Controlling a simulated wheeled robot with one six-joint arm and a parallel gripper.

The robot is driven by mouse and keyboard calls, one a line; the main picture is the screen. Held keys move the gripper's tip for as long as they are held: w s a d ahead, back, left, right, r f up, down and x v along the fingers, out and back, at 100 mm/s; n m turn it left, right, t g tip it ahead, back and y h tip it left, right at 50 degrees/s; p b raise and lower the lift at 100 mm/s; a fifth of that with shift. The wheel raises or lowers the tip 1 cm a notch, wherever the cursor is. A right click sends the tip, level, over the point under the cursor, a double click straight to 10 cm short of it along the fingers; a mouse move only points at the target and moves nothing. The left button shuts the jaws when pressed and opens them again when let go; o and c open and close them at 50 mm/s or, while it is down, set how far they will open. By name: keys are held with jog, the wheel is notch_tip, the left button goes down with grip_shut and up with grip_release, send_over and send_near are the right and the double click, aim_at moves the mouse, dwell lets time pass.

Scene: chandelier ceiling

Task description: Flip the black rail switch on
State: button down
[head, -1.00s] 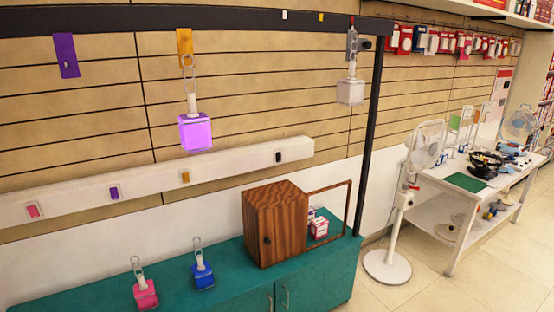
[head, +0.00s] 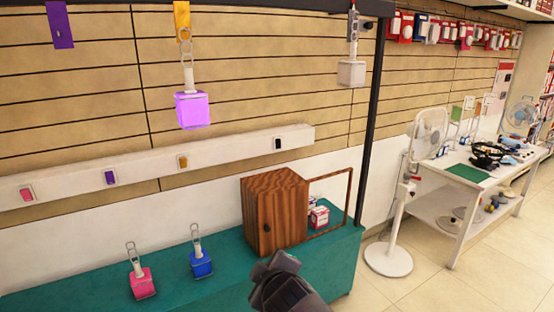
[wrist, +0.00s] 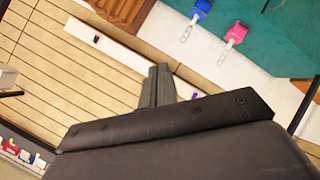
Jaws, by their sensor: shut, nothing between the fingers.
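The black rail switch (head: 278,143) is on the white rail (head: 215,153) along the slatted wall, near the rail's right end. It also shows as a small dark mark in the wrist view (wrist: 96,39). Red (head: 26,194), purple (head: 110,177) and yellow (head: 183,161) switches sit further left on the same rail. My gripper (head: 272,260) is at the bottom of the head view, in front of the wooden box and well below and apart from the black switch. In the wrist view its fingers (wrist: 157,78) are together and empty.
The wooden box (head: 273,212) stands on the teal counter (head: 215,276) below the rail. Blue (head: 201,263) and pink (head: 141,283) lanterns stand left of it. A lit purple lantern (head: 191,110) and a white one (head: 351,73) hang above. A fan (head: 430,135) stands right.

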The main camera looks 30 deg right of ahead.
jog(key=w+a+f+n+t+y+b, duration=0.3)
jog(key=w+n+y+b, duration=0.3)
jog(key=n, duration=0.9)
jog(key=y+b, duration=0.1)
jog(key=y, duration=0.2)
jog(key=shift+w+f, duration=0.3)
jog(key=shift+f, duration=0.1)
jog(key=shift+d, duration=0.1)
